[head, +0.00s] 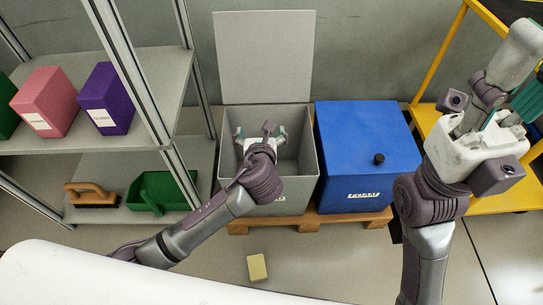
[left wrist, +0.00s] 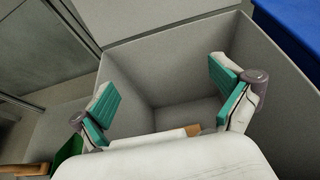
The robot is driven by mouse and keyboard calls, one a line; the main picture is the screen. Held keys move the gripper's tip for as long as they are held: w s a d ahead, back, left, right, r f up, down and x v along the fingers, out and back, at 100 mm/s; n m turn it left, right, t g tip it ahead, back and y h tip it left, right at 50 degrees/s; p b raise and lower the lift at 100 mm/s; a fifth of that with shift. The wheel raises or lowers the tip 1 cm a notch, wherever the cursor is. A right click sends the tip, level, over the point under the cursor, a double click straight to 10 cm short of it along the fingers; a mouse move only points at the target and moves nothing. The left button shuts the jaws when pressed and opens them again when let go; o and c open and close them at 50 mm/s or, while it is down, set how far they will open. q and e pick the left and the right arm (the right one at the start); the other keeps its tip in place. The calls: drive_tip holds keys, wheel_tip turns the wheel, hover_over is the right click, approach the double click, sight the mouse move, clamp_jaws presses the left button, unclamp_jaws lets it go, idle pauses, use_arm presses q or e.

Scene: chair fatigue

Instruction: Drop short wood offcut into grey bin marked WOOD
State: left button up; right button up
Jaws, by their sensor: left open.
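The grey bin (head: 235,190) stands at the back middle with its lid raised; the label on its front is too small to read. My left gripper (head: 259,132) is over the mouth of the bin, fingers spread, with nothing between them. In the left wrist view the left gripper (left wrist: 164,92) is open above the bin's inside. A small brown, wood-coloured piece (left wrist: 194,130) shows low inside the bin, mostly hidden behind my gripper; I take it for the offcut. My right gripper (head: 476,125) is at the right, away from the bin; its opening is unclear.
A blue bin (head: 367,150) stands right of the grey one on a wooden pallet (head: 300,222). A pale yellow block (head: 257,267) lies on the floor in front. A shelf (head: 150,78) at left holds coloured boxes, a brush (head: 90,195) and a green dustpan (head: 160,190). A yellow cart is at right.

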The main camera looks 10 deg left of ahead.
use_arm(q)
drive_tip(key=v, duration=1.1)
drive_tip(key=shift+s+r, duration=0.15)
drive_tip(key=shift+s, duration=0.1)
drive_tip(key=shift+d, duration=0.1)
